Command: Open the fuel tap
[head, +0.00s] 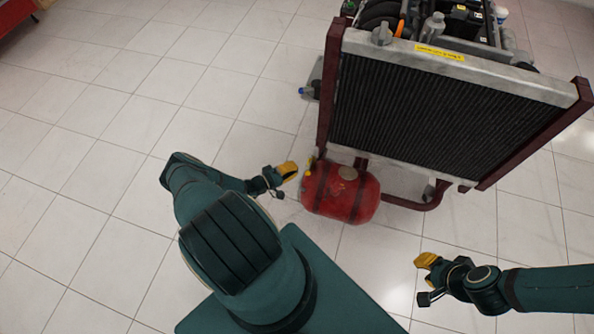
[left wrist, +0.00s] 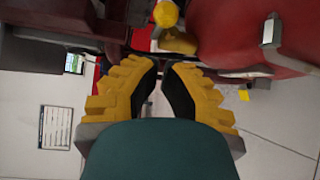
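The red fuel tank (head: 340,192) lies low under the radiator in the head view. A small yellow part (head: 308,173), probably the tap, sits at its left end. In the left wrist view, a round yellow knob (left wrist: 166,13) and a duller yellow piece (left wrist: 178,42) show beside the red tank (left wrist: 245,35), just beyond the fingers. My left gripper (head: 290,171) is close to the tank's left end. In its wrist view, a narrow gap shows between the fingertips (left wrist: 160,65), with nothing held. My right gripper (head: 425,262) is away from the tank, at lower right; its finger gap is unclear.
The engine trainer's large radiator (head: 445,105) stands above the tank in a dark red frame (head: 327,95). A frame tube (head: 425,203) runs low at the tank's right. The tiled floor (head: 130,120) is clear to the left.

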